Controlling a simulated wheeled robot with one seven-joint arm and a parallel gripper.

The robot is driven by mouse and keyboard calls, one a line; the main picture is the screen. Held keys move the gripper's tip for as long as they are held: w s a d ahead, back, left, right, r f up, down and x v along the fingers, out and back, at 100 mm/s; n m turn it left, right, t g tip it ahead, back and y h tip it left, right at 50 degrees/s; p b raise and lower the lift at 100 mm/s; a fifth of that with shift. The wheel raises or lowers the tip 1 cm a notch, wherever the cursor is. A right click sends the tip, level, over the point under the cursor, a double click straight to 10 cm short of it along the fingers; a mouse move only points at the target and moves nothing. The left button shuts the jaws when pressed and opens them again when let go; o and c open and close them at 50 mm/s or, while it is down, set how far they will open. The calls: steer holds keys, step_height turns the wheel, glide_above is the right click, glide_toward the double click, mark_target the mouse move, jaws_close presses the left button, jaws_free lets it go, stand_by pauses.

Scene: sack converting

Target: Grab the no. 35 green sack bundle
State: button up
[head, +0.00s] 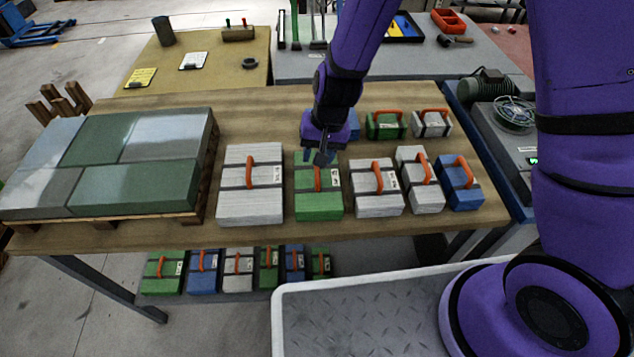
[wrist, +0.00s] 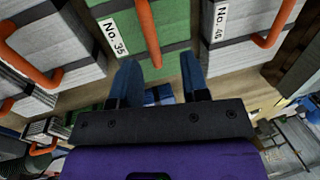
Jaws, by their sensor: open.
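The no. 35 green sack bundle (head: 319,205) lies on the wooden table, between two pale grey bundles. In the wrist view the green bundle (wrist: 175,40) shows its "No. 35" label and an orange handle (wrist: 149,32). My gripper (head: 320,157) is above the far part of this bundle. In the wrist view my gripper (wrist: 160,68) has its two blue fingers apart, with the near end of the orange handle showing between them. Nothing is held. Whether the fingers stand level with the handle I cannot tell.
A large grey bundle labelled No. 46 (wrist: 240,28) and another grey bundle (head: 376,200) flank the green one closely. A blue bundle (head: 461,192) lies further right. A pallet of green and grey sacks (head: 135,190) stands left. More bundles lie behind and on a lower shelf.

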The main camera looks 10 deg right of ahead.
steer(key=shift+a+f, duration=0.15)
steer(key=shift+f, duration=2.35)
steer(key=shift+c, duration=0.4)
jaws_close()
